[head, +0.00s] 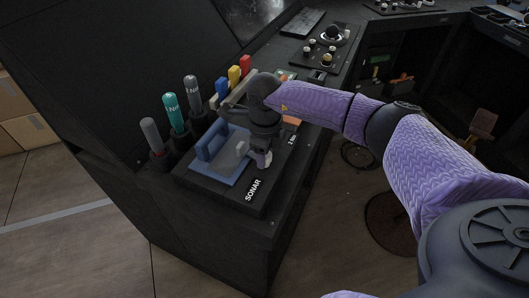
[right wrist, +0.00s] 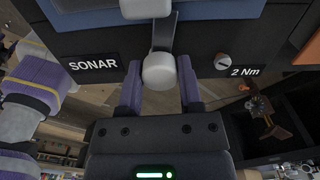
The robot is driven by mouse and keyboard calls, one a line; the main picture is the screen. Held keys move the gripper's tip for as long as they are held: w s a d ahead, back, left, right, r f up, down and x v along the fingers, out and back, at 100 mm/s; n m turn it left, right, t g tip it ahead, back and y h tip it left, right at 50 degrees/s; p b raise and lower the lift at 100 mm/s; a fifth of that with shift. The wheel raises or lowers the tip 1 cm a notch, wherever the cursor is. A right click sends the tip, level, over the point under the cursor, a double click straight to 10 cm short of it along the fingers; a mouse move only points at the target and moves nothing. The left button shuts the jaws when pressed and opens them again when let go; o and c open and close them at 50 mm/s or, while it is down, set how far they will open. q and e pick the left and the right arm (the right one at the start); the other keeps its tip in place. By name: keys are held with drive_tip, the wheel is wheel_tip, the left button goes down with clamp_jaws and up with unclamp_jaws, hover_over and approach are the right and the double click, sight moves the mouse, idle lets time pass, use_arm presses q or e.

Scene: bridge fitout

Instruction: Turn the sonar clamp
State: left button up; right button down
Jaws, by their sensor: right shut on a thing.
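The sonar clamp sits on the dark console ledge beside the white SONAR label (head: 253,190). In the head view its blue block (head: 208,142) stands on a blue plate (head: 222,168), partly hidden by my right gripper (head: 260,157). In the right wrist view a grey lever ends in a pale rounded knob (right wrist: 160,71). The knob lies between the two purple fingers of my right gripper (right wrist: 160,88), which is shut on it. The SONAR label (right wrist: 93,64) is left of the knob there. My left gripper is not in view.
Several upright handled tools stand in a row behind the clamp: grey (head: 151,134), teal (head: 174,112), another grey (head: 194,95), then blue, yellow and red. A slotted screw marked 2 Nm (right wrist: 223,62) is near the knob.

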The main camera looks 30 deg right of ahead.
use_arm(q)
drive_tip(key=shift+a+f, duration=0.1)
use_arm(e)
drive_tip(key=shift+n, duration=0.8)
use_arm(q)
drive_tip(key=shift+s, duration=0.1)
use_arm(e)
drive_tip(key=shift+c, duration=1.3)
unclamp_jaws()
wheel_tip(320, 180, up, 9)
drive_tip(key=shift+r+p, duration=0.15)
drive_tip(key=shift+p, duration=1)
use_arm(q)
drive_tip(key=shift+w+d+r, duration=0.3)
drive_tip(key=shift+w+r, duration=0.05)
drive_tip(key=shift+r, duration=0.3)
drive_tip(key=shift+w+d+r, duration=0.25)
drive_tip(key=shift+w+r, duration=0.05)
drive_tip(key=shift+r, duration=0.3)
use_arm(e)
drive_tip(key=shift+r, duration=0.35)
